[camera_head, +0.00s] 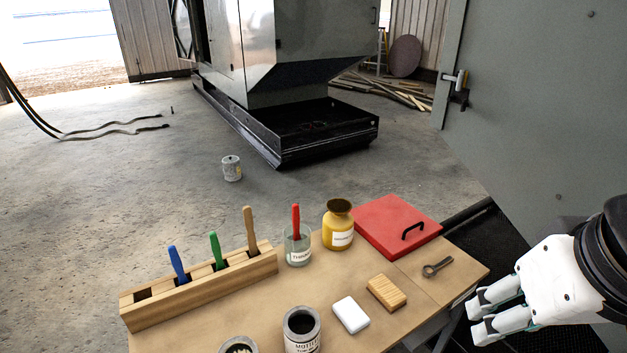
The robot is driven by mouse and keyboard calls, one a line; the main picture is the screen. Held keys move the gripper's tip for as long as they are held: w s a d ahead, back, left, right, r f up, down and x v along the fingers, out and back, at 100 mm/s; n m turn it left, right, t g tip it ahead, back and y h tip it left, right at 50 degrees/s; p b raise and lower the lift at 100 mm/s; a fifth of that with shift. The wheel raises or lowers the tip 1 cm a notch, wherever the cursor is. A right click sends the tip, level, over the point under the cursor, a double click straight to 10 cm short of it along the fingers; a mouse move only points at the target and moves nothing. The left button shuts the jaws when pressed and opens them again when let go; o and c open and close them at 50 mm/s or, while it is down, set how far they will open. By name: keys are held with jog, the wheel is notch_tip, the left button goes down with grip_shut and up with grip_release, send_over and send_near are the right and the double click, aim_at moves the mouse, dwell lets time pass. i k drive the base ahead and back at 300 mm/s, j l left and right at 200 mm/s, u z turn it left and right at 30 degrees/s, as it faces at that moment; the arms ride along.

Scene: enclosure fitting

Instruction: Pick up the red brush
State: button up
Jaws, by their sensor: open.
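The red brush (296,220) stands upright, handle up, in a glass jar (298,248) with a label that seems to read "thinner". Its lower end is hidden inside the jar. The jar is on the wooden worktop, just right of the brush rack and left of a yellow jar. My gripper (477,315) is at the lower right, beyond the worktop's right edge. It is open and empty, well apart from the red brush, with its fingers pointing left.
A wooden rack (205,297) holds blue, green and tan-handled brushes. A yellow jar (339,226), red lidded box (396,225), wooden block (386,292), white block (350,315), key-like tool (437,267) and open tin (301,330) share the worktop (255,317). A grey panel (540,100) stands at right.

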aim_at(296, 218)
jog(key=i+l+u, duration=0.6)
jog(key=u, duration=0.15)
jog(key=i+l+u, duration=0.2)
jog(key=l+u, duration=0.2)
jog(key=l, duration=0.2)
